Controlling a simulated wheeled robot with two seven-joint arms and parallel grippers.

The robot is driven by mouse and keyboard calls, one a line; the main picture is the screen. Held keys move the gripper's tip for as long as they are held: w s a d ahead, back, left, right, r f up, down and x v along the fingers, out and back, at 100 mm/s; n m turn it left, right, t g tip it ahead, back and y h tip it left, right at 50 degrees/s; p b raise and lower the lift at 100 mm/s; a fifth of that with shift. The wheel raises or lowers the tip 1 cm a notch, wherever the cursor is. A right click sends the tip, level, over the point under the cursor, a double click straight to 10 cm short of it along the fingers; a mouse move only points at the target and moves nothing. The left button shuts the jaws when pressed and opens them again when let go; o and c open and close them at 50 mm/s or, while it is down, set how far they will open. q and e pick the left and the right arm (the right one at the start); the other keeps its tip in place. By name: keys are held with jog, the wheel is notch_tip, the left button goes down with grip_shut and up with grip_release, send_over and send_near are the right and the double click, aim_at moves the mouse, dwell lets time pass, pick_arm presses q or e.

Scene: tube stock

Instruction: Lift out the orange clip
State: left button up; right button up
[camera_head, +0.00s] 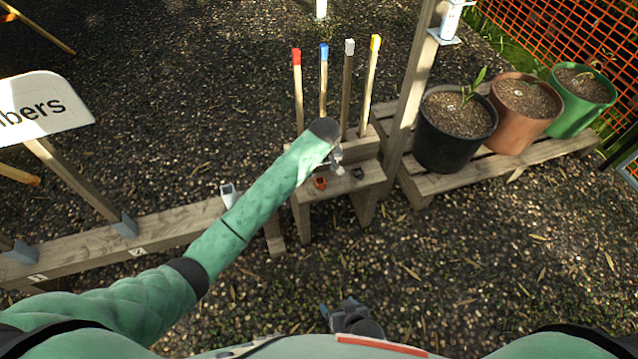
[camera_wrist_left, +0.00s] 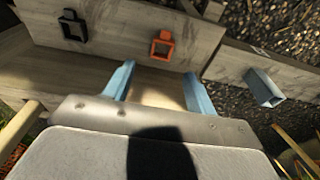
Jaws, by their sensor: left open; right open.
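The orange clip (camera_head: 320,183) is at the front of a small wooden step stand, near its left side. In the left wrist view the orange clip (camera_wrist_left: 162,45) is a small square frame with a solid head, against a wooden board. My left gripper (camera_head: 335,160) is over the stand, just behind the clip in the head view. In the left wrist view its two blue-grey fingers (camera_wrist_left: 158,80) are apart and empty, pointing toward the clip, with a gap between. My right gripper (camera_head: 340,311) is low in the head view, away from the stand, open with nothing seen in it.
A black clip (camera_head: 357,173) sits right of the orange one; the wrist view shows it too (camera_wrist_left: 73,26). Several colour-tipped stakes (camera_head: 298,90) stand behind the stand. A wooden post (camera_head: 413,85) and potted plants (camera_head: 457,118) are right. A grey tube (camera_wrist_left: 263,87) sits on the beam.

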aim_at(320, 183)
pick_arm(q)
jog(key=shift+w+a+f, duration=0.1)
jog(key=shift+w+f, duration=0.05)
jog(key=shift+f, duration=3.15)
jog(key=c, duration=1)
